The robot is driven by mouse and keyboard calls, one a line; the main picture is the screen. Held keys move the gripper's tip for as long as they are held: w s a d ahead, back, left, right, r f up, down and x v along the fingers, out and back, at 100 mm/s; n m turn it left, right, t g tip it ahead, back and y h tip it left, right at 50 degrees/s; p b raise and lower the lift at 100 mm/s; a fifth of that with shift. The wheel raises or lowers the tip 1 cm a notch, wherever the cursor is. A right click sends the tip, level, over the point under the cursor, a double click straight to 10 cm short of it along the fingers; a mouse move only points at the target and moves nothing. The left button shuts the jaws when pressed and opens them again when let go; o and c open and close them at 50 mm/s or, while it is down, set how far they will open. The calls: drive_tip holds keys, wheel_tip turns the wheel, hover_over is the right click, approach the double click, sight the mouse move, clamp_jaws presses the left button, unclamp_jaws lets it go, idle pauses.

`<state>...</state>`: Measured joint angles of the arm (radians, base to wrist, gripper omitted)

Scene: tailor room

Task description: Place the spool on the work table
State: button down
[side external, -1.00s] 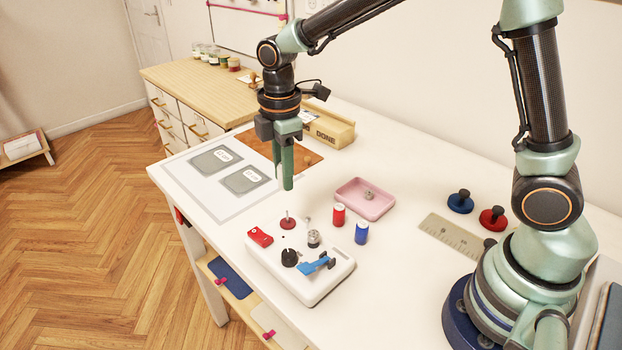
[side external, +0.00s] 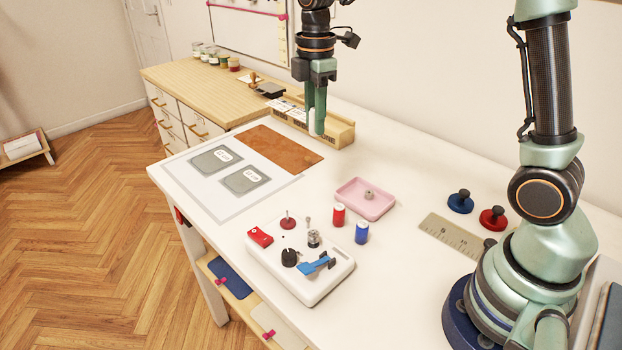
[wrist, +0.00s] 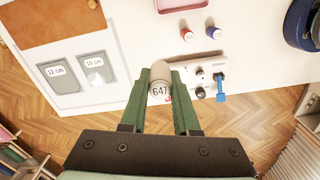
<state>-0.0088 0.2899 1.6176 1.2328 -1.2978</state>
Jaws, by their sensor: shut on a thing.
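My gripper (side external: 317,128) is raised in front of the wooden box at the back of the white work table (side external: 400,165). Its green fingers are shut on a pale spool (side external: 312,121), which shows as a white patch between them in the side view. In the wrist view my gripper (wrist: 160,74) has the spool (wrist: 160,75) between its fingertips, with a label reading 647 facing the camera. The spool looks clear of the table surface. A red spool (side external: 339,215) and a blue spool (side external: 361,232) stand upright on the table.
A white winder device (side external: 315,290) stands at the table's front edge. A pink tray (side external: 365,200) holds a small metal part. A brown mat (side external: 275,147), grey cards (side external: 246,180), a wooden box (side external: 340,134) and a ruler (side external: 452,238) lie around. Bare table shows right of the mat.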

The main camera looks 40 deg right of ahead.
sight(316, 208)
drive_tip(key=f, duration=2)
drive_tip(key=shift+d+f, duration=0.15)
drive_tip(key=shift+d, duration=0.2)
drive_tip(key=shift+f, duration=0.1)
drive_tip(key=c, duration=0.7)
unclamp_jaws()
drive_tip(key=shift+o, duration=0.2)
wheel_tip(316, 208, up, 11)
drive_tip(key=s+r+m+t, duration=0.5)
drive_tip(key=s+r+m, duration=0.8)
drive_tip(key=s+m, duration=0.1)
drive_tip(key=shift+s+a+m+t, duration=0.15)
drive_tip(key=shift+s+m+t, duration=0.15)
drive_tip(key=shift+m, duration=0.2)
